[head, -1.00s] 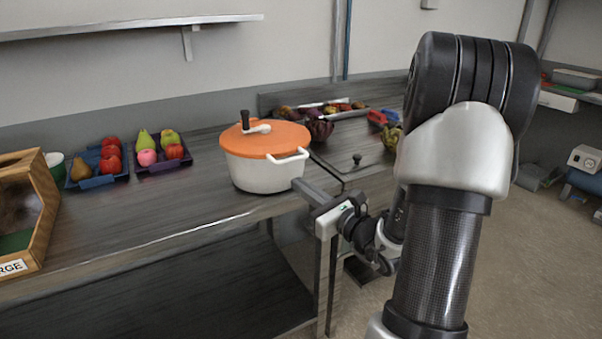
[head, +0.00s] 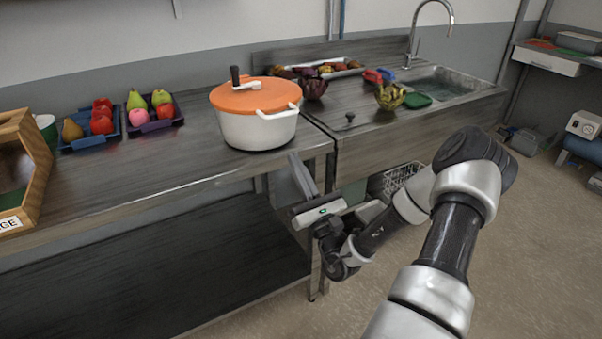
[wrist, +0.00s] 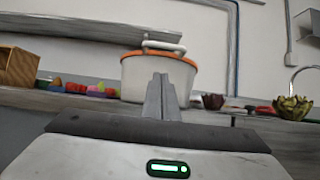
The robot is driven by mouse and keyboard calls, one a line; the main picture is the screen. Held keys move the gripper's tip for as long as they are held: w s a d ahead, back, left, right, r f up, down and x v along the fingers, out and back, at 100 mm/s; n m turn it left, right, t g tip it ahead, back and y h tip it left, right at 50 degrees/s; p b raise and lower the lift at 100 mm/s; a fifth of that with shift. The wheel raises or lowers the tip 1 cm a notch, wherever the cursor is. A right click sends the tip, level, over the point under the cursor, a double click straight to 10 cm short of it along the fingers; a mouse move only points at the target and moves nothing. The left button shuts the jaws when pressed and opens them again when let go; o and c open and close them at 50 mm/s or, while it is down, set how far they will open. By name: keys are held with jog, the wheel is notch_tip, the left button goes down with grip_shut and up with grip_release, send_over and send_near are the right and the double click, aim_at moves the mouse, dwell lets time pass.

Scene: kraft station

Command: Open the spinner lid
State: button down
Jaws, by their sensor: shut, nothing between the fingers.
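The spinner is a white pot (head: 257,132) with an orange lid (head: 254,96), standing upright on the table near its right end. The lid sits on the pot. A crank with a black knob (head: 235,76) is on top, and a white handle (head: 277,113) sticks out at the front right. My gripper (head: 303,178) is shut and empty, apart from the pot, in front of and below the table edge to its right. In the wrist view the shut fingers (wrist: 161,96) point up toward the pot (wrist: 135,78), with the white handle (wrist: 164,47) above them.
Bowls (head: 390,97), a tray of produce (head: 320,69) and a sink (head: 445,82) are to the right. The table front between box and pot is clear.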

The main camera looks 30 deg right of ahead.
jog(key=w+r, duration=0.5)
jog(key=r, duration=0.1)
jog(key=shift+r+b, duration=0.4)
jog(key=shift+b, duration=0.05)
jog(key=shift+w+a, duration=0.1)
